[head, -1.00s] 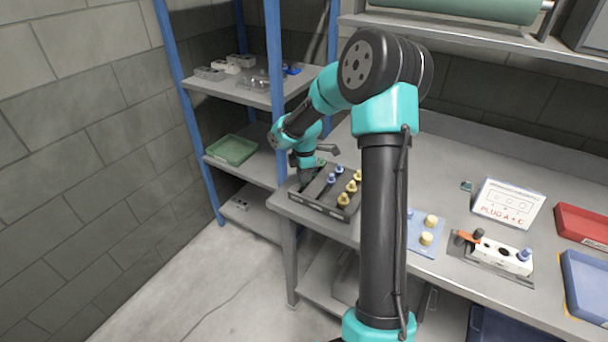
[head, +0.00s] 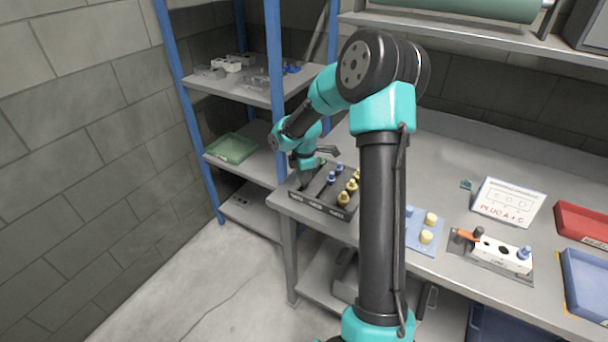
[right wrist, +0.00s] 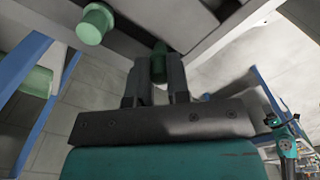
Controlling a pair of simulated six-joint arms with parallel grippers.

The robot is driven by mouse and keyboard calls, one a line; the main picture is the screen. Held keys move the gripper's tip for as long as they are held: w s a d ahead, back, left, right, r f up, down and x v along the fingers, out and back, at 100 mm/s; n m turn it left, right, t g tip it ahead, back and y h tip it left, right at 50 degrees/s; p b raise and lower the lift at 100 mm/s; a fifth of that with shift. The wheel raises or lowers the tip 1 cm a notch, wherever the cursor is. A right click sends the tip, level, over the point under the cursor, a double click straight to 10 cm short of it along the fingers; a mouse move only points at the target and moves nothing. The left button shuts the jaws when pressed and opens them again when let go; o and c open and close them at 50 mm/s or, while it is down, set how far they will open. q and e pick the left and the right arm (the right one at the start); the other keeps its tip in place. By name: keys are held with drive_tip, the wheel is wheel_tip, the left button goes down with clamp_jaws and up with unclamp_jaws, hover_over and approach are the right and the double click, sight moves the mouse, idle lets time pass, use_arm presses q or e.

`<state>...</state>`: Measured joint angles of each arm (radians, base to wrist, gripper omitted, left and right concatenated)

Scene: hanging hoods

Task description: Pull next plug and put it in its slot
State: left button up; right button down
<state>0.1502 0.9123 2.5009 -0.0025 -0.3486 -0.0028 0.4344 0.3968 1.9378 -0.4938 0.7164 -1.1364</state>
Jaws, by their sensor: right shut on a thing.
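My right gripper (head: 305,184) is at the left end of the black plug rack (head: 321,207). In the right wrist view its fingers (right wrist: 158,82) are shut on a green plug (right wrist: 158,64). I cannot tell whether that plug is still seated. Another green plug (right wrist: 95,23) shows to the left. The rack also holds blue plugs (head: 332,178) and several yellow plugs (head: 344,199). A white slotted block (head: 503,257) on the bench carries a blue plug (head: 524,253) and a dark plug (head: 479,232). My left gripper is not in view.
A sign (head: 507,203) reading "PLUG A + C" stands behind the block. A blue mat (head: 423,240) has yellow pieces on it. A red bin (head: 582,225) and a blue bin (head: 585,285) sit at right. Blue shelf posts (head: 276,100) stand close beside my right arm.

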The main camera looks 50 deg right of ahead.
drive_tip(key=shift+f, duration=0.45)
idle(0.3)
drive_tip(key=c, duration=1)
unclamp_jaws()
drive_tip(key=shift+r, duration=0.1)
wheel_tip(320, 180, up, 17)
drive_tip(key=shift+r, duration=0.15)
